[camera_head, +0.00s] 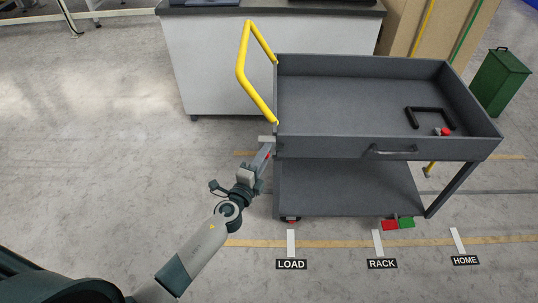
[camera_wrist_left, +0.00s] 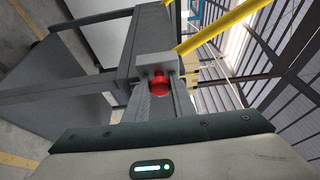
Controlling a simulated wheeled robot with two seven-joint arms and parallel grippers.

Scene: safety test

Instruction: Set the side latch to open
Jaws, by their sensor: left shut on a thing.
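A grey cart (camera_head: 350,192) with a deep top tray stands right of centre. The side latch is at the cart's left end, a small grey block (camera_head: 267,139) with a red knob, below the yellow handle. In the left wrist view the red knob (camera_wrist_left: 158,87) sits under the grey block (camera_wrist_left: 157,64). My left gripper (camera_head: 264,154) is at the latch, its fingers on either side of the red knob and shut on it. The gripper hides part of the latch in the head view. My right gripper is out of view.
The yellow handle (camera_head: 243,72) rises just above my left gripper. A black bracket and a red-grey part lie in the tray (camera_head: 335,85). LOAD, RACK and HOME labels mark the floor. Floor left of the cart is clear.

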